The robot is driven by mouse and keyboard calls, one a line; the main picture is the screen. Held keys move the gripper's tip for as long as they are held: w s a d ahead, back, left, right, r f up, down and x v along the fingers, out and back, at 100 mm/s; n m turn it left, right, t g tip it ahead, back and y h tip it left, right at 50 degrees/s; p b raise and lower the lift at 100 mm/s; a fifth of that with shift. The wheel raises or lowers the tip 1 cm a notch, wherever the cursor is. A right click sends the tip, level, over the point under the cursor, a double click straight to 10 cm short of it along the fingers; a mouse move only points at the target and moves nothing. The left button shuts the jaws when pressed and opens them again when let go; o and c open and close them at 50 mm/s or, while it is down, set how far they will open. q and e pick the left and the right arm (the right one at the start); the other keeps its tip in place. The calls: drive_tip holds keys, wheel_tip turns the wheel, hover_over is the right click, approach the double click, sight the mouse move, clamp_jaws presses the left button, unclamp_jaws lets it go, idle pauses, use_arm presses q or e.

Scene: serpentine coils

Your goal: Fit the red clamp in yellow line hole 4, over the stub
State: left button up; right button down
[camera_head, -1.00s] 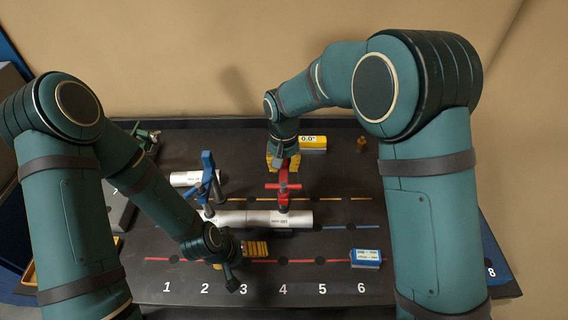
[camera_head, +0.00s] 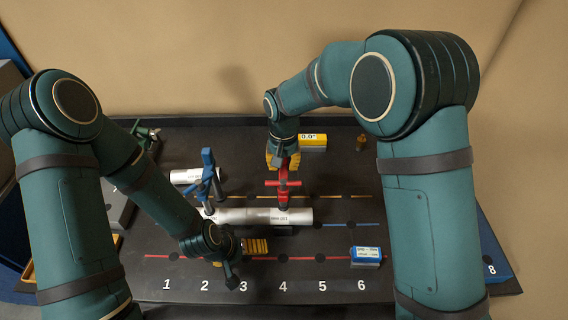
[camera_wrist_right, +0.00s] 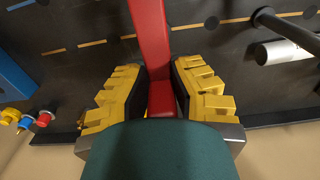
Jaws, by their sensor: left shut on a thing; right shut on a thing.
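The red clamp (camera_head: 283,185) stands roughly upright at the middle of the board, its lower end at the white tube (camera_head: 262,217). My right gripper (camera_head: 282,161) is shut on its upper part; in the right wrist view, yellow fingers (camera_wrist_right: 160,95) grip the red clamp (camera_wrist_right: 151,42) from both sides. The yellow line (camera_head: 340,199) runs behind the tube; the clamp and tube hide hole 4 and any stub there. My left gripper (camera_head: 240,255) is shut in front of the tube, on something that its hand hides.
A blue clamp (camera_head: 208,178) stands left of the red one. A shorter white tube (camera_head: 185,178) lies behind it. A blue-and-white block (camera_head: 366,257) sits near number 6, and a yellow display block (camera_head: 313,141) at the back. The board's right part is mostly clear.

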drive_tip(key=shift+s+f, duration=0.2)
drive_tip(key=shift+f, duration=0.2)
drive_tip(key=c, duration=0.9)
unclamp_jaws()
drive_tip(key=shift+o, duration=0.2)
drive_tip(key=shift+s+d+r, duration=0.1)
drive_tip(key=shift+s+r, duration=0.05)
drive_tip(key=shift+r, duration=1.3)
drive_tip(key=shift+s+a+r, duration=0.1)
drive_tip(key=shift+s+r, duration=0.05)
drive_tip(key=shift+r, duration=1.3)
drive_tip(key=shift+s+d+r, duration=0.1)
drive_tip(key=shift+s+r, duration=0.05)
drive_tip(key=shift+r, duration=1.3)
